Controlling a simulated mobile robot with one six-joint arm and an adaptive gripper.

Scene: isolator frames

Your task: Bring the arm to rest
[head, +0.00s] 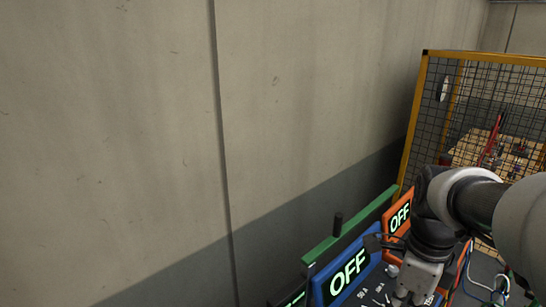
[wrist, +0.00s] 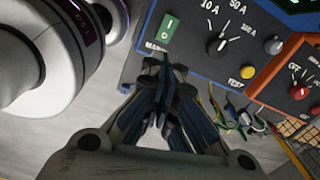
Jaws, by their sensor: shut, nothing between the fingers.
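My arm comes in from the right side of the head view and bends down in front of the panels. My gripper (wrist: 166,72) is shut and empty, its dark fingers together in the wrist view. The fingertips are close in the picture to the lower edge of the blue-framed panel (wrist: 222,66); whether they touch it I cannot tell. In the head view the arm's lower end covers part of this blue panel (head: 347,277), which reads OFF, and the fingertips are not clearly visible.
An orange panel (head: 398,218) reading OFF stands beside the blue one, with a green-topped frame (head: 345,226) behind. Loose cables (wrist: 236,115) hang below the panels. A yellow-framed mesh fence (head: 423,100) stands at right. A bare concrete wall (head: 120,130) fills the left.

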